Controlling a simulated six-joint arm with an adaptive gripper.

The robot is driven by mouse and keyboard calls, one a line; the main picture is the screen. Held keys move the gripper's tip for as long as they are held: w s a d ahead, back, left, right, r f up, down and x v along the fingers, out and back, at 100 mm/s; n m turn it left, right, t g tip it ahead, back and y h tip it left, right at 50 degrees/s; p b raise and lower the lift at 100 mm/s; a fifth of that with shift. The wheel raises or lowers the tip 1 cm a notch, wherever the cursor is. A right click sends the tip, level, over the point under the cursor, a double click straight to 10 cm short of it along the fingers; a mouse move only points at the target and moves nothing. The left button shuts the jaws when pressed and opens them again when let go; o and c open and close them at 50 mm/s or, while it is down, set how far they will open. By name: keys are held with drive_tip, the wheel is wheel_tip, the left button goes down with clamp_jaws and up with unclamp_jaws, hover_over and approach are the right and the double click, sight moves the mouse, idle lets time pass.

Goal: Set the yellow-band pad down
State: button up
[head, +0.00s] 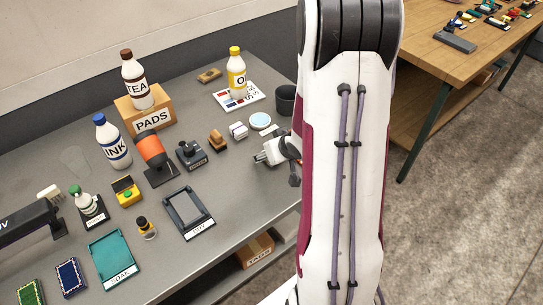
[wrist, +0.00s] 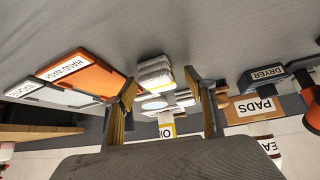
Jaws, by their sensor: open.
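In the wrist view a white, layered pad (wrist: 155,72) with a thin yellow band along its lower edge in the picture lies on the grey surface. My gripper (wrist: 162,88) is open, its two fingers apart, with the pad showing between and just past the fingertips. I cannot tell whether either finger touches it.
Beside the pad in the wrist view are an orange HAND WASH tray (wrist: 82,72) and a pale tray (wrist: 50,96). The head view shows a PADS box (head: 150,118), a dark DRY tray (head: 189,213), a teal SOAK tray (head: 113,258) and several bottles.

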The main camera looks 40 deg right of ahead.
idle(0.5)
drive_tip(key=c, duration=1.2)
drive_tip(key=shift+r, duration=0.1)
drive_tip(key=shift+r, duration=4.8)
drive_tip(key=shift+r, duration=0.1)
drive_tip(key=shift+d, duration=0.1)
